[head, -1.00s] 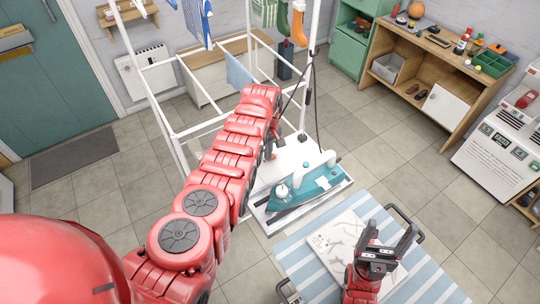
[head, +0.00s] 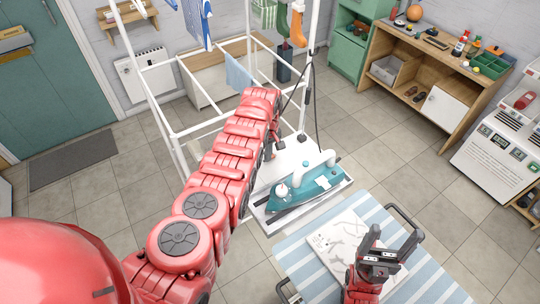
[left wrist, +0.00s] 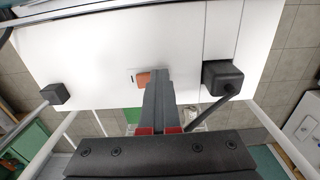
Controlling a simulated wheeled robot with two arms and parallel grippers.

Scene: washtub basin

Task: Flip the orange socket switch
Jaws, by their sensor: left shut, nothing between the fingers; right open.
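The orange switch (left wrist: 143,78) is a small orange block on a white panel (left wrist: 90,60) in the left wrist view. My left gripper (left wrist: 158,78) is shut and empty. Its dark fingertips overlap the switch's right part in that view, and I cannot tell whether they touch it. In the head view my left gripper (head: 268,150) is mostly hidden behind its own arm, and the switch cannot be made out. My right gripper (head: 393,236) is open and empty above the striped ironing board.
Black plugs sit on the panel, right (left wrist: 222,76) and left (left wrist: 55,94) of the switch. A teal iron (head: 305,188) rests beside the striped board (head: 300,255). A white drying rack (head: 185,130) stands around my left arm.

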